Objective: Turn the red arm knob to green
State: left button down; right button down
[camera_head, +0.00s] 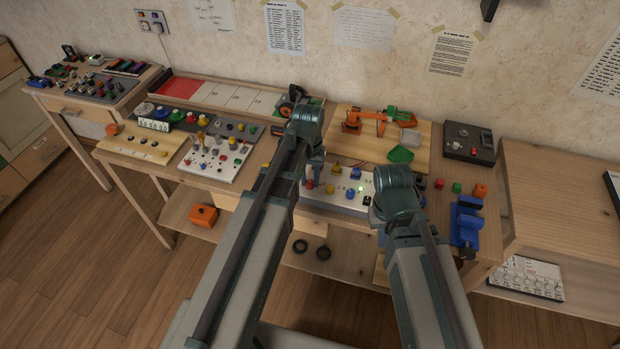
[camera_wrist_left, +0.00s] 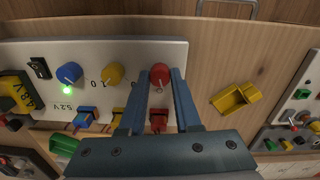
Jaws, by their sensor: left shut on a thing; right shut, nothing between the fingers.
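In the left wrist view, the red knob (camera_wrist_left: 160,72) stands on a white control panel (camera_wrist_left: 138,47), with a pale pointer line on its top. My left gripper (camera_wrist_left: 160,82) has one finger on each side of the knob and is shut on it. In the head view, my left forearm and wrist cover part of the white panel (camera_head: 336,203), and the left fingers are hard to see. My right gripper (camera_head: 376,217) is low at the panel's right end; its fingers are largely hidden behind my arm.
A blue knob (camera_wrist_left: 69,72) with a lit green lamp (camera_wrist_left: 67,90) and a yellow knob (camera_wrist_left: 113,73) share the panel. A blue vise (camera_head: 466,225) is at the right.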

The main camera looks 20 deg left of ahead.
aim_at(309, 182)
pick_arm(q)
jog(key=n, duration=0.4)
jog(key=shift+n, duration=2.6)
jog(key=c, duration=0.6)
grip_release()
notch_tip(309, 182, up, 14)
jog(key=p, duration=1.4)
jog(key=shift+s, duration=0.15)
